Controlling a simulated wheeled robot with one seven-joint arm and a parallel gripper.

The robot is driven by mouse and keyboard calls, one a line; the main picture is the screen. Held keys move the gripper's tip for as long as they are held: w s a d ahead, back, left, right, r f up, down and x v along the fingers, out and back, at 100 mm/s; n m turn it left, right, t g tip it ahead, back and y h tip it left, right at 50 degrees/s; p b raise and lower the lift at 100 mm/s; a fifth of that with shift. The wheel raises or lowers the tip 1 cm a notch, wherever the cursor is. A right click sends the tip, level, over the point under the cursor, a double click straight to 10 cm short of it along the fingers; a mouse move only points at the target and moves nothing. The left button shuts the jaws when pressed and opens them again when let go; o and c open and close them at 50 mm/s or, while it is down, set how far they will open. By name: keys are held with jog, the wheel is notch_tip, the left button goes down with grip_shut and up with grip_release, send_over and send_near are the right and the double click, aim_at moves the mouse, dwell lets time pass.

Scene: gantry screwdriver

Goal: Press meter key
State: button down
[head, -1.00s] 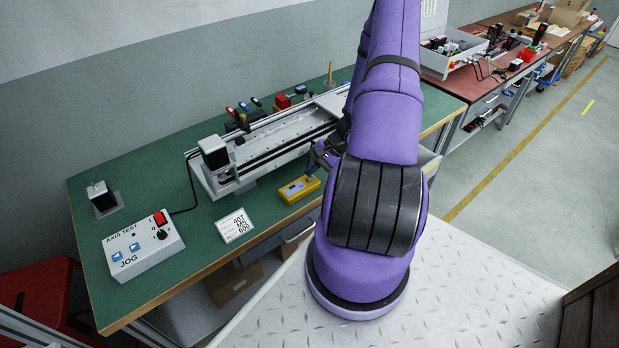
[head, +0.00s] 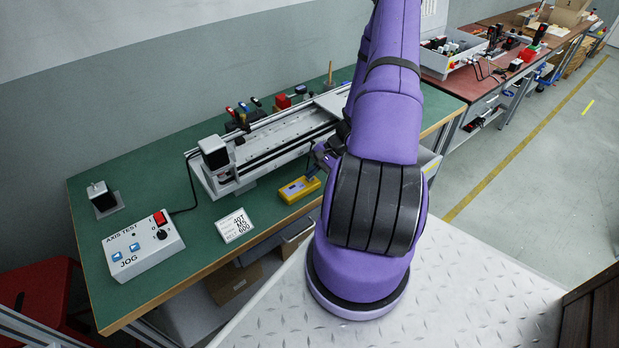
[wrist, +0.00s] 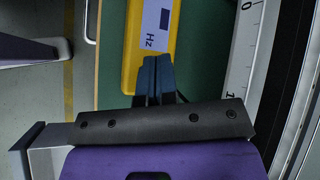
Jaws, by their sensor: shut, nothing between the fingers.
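The yellow meter (head: 293,193) lies on the green bench top in front of the linear axis. In the wrist view the meter (wrist: 131,45) shows a pale face with "Hz" and a dark patch. My gripper (wrist: 154,62) is shut and empty, its dark blue fingertips over the meter's lower end in that view. The fingertips cover that part of the face, so no key shows, and I cannot tell if they touch it. In the head view my gripper (head: 316,172) is at the meter's right end, partly hidden by my arm.
The linear axis (head: 262,147) runs just behind the meter; its scale edge (wrist: 242,60) is right of my fingers in the wrist view. A white label card (head: 235,226) and the JOG control box (head: 145,246) are to the left. The front bench edge is close.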

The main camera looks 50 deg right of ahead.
aim_at(311, 179)
dwell(0.4)
jog(key=shift+r, duration=0.55)
jog(key=shift+r, duration=3)
